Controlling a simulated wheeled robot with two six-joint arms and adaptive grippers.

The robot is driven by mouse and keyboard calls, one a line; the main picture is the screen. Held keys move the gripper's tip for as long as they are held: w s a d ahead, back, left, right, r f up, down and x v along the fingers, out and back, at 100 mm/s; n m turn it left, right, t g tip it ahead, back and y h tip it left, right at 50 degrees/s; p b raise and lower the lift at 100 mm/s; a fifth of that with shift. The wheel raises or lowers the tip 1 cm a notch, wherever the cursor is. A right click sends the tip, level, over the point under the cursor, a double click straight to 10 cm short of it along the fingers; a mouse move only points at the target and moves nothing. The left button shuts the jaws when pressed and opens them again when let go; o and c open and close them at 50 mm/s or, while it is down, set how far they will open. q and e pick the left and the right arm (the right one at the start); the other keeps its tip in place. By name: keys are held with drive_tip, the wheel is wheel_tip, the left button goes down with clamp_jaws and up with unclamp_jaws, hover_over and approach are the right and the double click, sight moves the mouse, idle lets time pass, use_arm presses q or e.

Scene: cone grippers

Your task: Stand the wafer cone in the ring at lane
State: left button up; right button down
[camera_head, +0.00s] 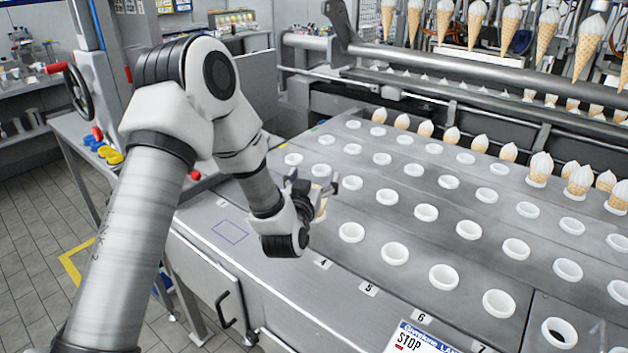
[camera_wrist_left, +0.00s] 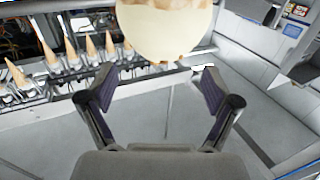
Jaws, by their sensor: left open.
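My left gripper (camera_head: 313,187) is over the near left part of the grey plate in the head view. Its two fingers are spread apart in the left wrist view (camera_wrist_left: 155,85). A cone (camera_head: 322,208) shows as a small tan sliver beside the fingers, mostly hidden by the gripper. In the left wrist view a pale cream and tan rounded body (camera_wrist_left: 165,32), likely this cone, is close beyond the fingers at the top edge, with a gap to both. Whether it sits in a ring cannot be seen. White rings, such as this empty one (camera_head: 351,232), line the plate.
Number labels such as 4 (camera_head: 323,263) and 5 (camera_head: 370,289) mark the near edge. Cones with white tops (camera_head: 541,169) stand in the far rows. More cones hang from a rack (camera_head: 510,27) at the back.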

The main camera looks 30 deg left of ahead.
use_arm(q)
wheel_tip(320, 180, up, 9)
drive_tip(key=shift+r, duration=0.15)
idle(0.9)
